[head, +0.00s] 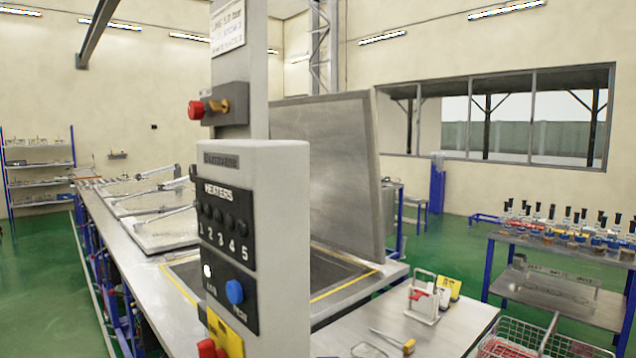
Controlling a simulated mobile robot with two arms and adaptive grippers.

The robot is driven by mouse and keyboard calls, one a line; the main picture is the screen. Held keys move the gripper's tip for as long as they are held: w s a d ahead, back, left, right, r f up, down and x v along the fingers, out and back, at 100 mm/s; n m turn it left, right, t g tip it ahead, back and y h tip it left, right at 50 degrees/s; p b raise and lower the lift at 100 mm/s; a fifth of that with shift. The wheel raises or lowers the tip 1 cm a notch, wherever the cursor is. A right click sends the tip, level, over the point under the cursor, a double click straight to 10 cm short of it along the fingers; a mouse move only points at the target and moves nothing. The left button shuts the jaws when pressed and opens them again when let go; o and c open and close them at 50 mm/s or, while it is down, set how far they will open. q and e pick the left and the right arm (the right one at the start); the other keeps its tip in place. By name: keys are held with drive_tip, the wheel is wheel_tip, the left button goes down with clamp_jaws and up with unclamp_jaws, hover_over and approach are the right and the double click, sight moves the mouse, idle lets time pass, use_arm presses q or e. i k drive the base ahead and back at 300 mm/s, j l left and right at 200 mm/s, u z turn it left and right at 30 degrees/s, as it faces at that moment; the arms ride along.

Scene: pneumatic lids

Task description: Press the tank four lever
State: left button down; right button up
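A row of tanks with metal lids runs along a long bench. The nearest lid (325,165) stands raised over an open tank (340,272) with a yellow-edged rim. Several farther lids (165,230) lie down, with arm-like rods across them. A grey column in front carries a dark box (230,105) with a red knob (195,110) and a brass-coloured fitting (217,106). Another red part (207,348) shows at a yellow plate (226,335) low on the column, cut by the frame edge. I cannot tell which part is the tank four lever. Neither gripper is in view.
A grey heater panel (285,230) with knobs numbered 1 to 5 and a blue button (235,292) blocks part of the bench. A side table (450,325) holds a small rack (424,298) and a yellow-handled tool (395,341). A bottle rack (570,238) and wire basket (540,340) stand right.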

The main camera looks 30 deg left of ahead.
sight(110, 292)
drive_tip(key=u, duration=2.1)
drive_tip(key=i+j, duration=0.35)
drive_tip(key=i, duration=0.15)
drive_tip(key=i+j, duration=0.3)
drive_tip(key=i, duration=0.2)
drive_tip(key=i+j+u, duration=0.1)
drive_tip(key=i+j, duration=0.25)
drive_tip(key=i, duration=0.15)
drive_tip(key=i+j, duration=0.3)
drive_tip(key=i, duration=0.2)
drive_tip(key=i+j+u, duration=0.1)
drive_tip(key=i+j, duration=0.2)
drive_tip(key=i, duration=0.2)
drive_tip(key=i+j, duration=0.25)
drive_tip(key=i, duration=0.3)
